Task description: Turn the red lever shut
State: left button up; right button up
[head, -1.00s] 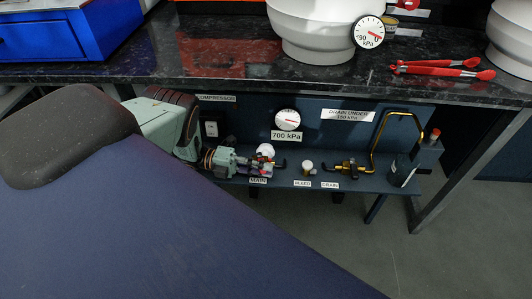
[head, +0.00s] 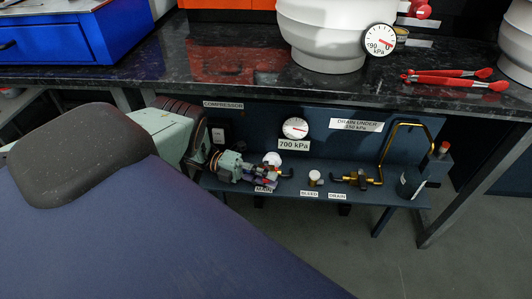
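The MAIN label (head: 264,189) sits on the lower shelf of the compressor panel, and a white round part (head: 272,159) stands just behind it. My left gripper (head: 266,180) reaches in from the left and its fingertips are at the MAIN valve. A small patch of red shows between or beside the fingers; it may be the red lever, mostly hidden by the gripper. I cannot tell whether the fingers touch or grip it. My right gripper is not in view.
Right of MAIN are the BLEED knob (head: 315,178) and the brass DRAIN valve (head: 361,179). The gauge (head: 295,128) is labelled 700 kPa. The black benchtop (head: 230,66) overhangs the panel; red tongs (head: 452,79) lie on it. Floor in front is clear.

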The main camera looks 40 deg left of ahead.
pick_arm(q)
jog(key=shift+o, duration=1.1)
